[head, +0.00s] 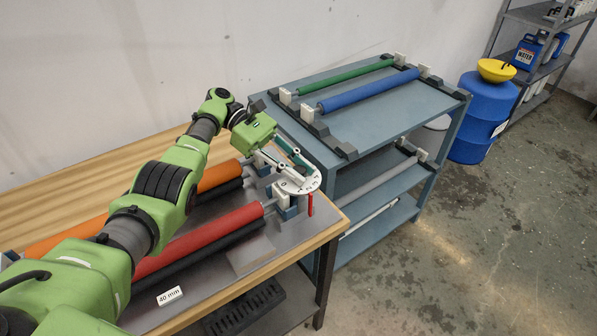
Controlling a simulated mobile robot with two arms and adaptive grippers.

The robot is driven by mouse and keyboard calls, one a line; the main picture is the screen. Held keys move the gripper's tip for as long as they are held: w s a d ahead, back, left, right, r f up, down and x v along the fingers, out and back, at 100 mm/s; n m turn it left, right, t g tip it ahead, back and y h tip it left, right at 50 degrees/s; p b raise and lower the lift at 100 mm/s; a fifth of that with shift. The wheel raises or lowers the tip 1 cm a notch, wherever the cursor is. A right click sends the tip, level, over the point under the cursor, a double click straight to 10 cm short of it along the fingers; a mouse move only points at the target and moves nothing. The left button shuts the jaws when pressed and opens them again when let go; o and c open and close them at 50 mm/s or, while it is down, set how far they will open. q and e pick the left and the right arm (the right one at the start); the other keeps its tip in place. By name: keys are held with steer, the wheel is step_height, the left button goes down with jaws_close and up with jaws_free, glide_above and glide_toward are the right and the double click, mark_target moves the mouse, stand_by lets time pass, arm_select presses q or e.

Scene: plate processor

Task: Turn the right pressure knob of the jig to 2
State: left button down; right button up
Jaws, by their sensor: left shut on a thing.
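The jig is a grey metal plate (249,254) on the wooden bench, with an orange roller (218,176) and a red roller (205,235) lying across it. At its right end is a white rounded dial (302,184) with small dark marks, too small to read. A narrow red piece (310,204) hangs at its edge. My left gripper (298,170) reaches over the dial from the upper left, its fingers shut on the pressure knob there. The fingers hide most of the knob, so its setting cannot be read. My right gripper is not in view.
A blue-grey cart (345,118) with a green roller (345,77) and a blue roller (368,91) stands just right of the bench. A "40 mm" label (170,296) lies on the jig's front. A blue barrel (483,117) stands farther off; the floor at right is clear.

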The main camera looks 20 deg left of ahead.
mark_target(300, 169)
arm_select(q)
steer(key=shift+s+f, duration=0.1)
steer(key=shift+f, duration=0.05)
steer(key=c, duration=1.8)
jaws_free()
steer(key=shift+d, duration=0.1)
steer(key=shift+o, duration=0.2)
steer(key=shift+r, duration=0.2)
steer(key=shift+r, duration=0.25)
step_height(300, 169, up, 9)
steer(key=shift+r, duration=0.1)
